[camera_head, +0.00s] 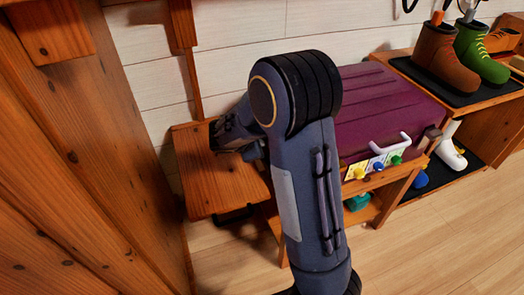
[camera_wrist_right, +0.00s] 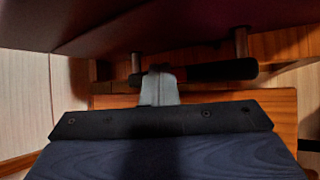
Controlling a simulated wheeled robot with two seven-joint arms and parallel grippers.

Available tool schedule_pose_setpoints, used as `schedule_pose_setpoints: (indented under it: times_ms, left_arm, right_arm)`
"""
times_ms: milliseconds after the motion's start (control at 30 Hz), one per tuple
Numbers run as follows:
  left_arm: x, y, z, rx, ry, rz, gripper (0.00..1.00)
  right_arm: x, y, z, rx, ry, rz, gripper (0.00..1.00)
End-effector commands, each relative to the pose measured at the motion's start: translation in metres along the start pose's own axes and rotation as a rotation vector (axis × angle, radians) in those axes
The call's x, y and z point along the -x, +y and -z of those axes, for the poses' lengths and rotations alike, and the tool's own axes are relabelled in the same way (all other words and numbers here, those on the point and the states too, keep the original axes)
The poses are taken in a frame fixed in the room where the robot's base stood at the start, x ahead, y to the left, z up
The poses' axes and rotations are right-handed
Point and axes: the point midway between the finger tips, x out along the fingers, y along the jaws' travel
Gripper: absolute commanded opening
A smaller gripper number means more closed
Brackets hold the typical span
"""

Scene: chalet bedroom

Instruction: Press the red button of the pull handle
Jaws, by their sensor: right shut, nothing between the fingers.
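My right gripper (camera_head: 230,132) is over the wooden side shelf, left of the purple chest (camera_head: 375,100), partly hidden by my forearm. In the right wrist view its grey fingers (camera_wrist_right: 160,84) are shut and empty. They overlap a black bar handle (camera_wrist_right: 215,71) on two metal posts; I cannot tell whether they touch it. My left gripper is not in view.
The wooden side shelf (camera_head: 215,190) has a dark handle (camera_head: 235,214) below its front edge. A tall wooden post or wall stands close on the left. Boots (camera_head: 440,60) stand on a rack at right. The floor in front is clear.

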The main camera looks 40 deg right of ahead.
Motion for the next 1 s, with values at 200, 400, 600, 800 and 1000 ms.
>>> schedule_pose_setpoints:
  times_ms: [200, 400, 600, 800, 1000]
  left_arm:
    - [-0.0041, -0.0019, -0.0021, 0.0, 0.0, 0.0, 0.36]
    - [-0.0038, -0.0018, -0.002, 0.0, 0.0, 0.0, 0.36]
    - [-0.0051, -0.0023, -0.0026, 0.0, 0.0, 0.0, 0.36]
    - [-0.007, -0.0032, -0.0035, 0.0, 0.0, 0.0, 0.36]
    - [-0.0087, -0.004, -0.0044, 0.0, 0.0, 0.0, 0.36]
  right_arm:
    - [-0.004, -0.003, 0.003, 0.0, 0.0, 0.0, 0.0]
    - [-0.0038, -0.0029, 0.0028, 0.0, 0.0, 0.0, 0.0]
    - [-0.005, -0.0037, 0.0037, 0.0, 0.0, 0.0, 0.0]
    - [-0.0068, -0.005, 0.005, 0.0, 0.0, 0.0, 0.0]
    - [-0.0085, -0.0063, 0.0062, 0.0, 0.0, 0.0, 0.0]
